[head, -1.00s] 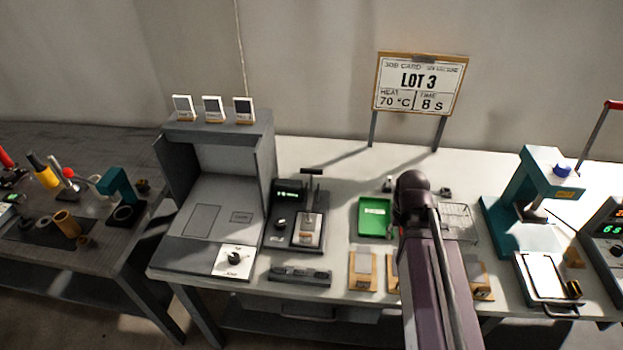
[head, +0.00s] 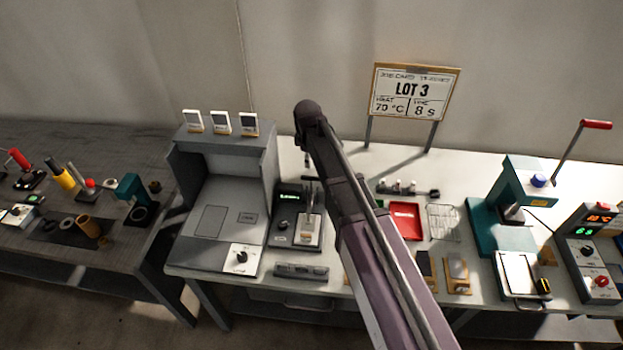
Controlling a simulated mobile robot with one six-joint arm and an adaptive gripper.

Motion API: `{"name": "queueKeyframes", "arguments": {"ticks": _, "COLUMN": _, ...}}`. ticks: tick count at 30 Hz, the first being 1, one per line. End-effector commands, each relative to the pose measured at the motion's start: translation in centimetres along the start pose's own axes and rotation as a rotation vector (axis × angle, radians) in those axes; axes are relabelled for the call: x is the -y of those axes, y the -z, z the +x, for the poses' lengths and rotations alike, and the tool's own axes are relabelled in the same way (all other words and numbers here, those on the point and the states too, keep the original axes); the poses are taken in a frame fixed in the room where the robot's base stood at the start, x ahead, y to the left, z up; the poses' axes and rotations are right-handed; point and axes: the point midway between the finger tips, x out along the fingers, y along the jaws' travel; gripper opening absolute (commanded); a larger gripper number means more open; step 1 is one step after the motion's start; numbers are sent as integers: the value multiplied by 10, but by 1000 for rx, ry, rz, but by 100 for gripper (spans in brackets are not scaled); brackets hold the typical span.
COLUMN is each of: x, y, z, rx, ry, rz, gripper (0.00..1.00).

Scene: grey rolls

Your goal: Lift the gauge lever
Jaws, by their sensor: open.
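The gauge (head: 283,226) is a dark box with a small lit green display, standing on the bench left of my arm. Its lever shows as a thin upright with a dark crossbar handle (head: 309,179) above a pale plate (head: 309,232). A small brownish piece seems to lie on that plate. My arm reaches up from the lower right, and its dark rounded joint is above and behind the gauge in the picture. My gripper cannot be made out; it is hidden or too small to tell. I see no contact with the lever.
A grey open-fronted booth (head: 215,205) stands close left of the gauge. A grey block (head: 301,271) lies in front. Right of my arm are a red tray (head: 405,222), a wire rack (head: 443,222) and a teal press (head: 512,205). A job card sign (head: 414,92) stands behind.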

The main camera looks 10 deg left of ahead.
Motion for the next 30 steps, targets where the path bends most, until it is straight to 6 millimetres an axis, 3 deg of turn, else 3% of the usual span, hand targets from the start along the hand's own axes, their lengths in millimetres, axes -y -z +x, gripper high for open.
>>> {"name": "queueKeyframes", "arguments": {"ticks": 17, "x": 0, "y": 1, "z": 5, "rx": 0, "ry": 0, "rz": -4, "gripper": 48}}
{"name": "queueKeyframes", "arguments": {"ticks": 30, "x": 0, "y": 1, "z": 35, "rx": 0, "ry": 0, "rz": -4, "gripper": 48}}
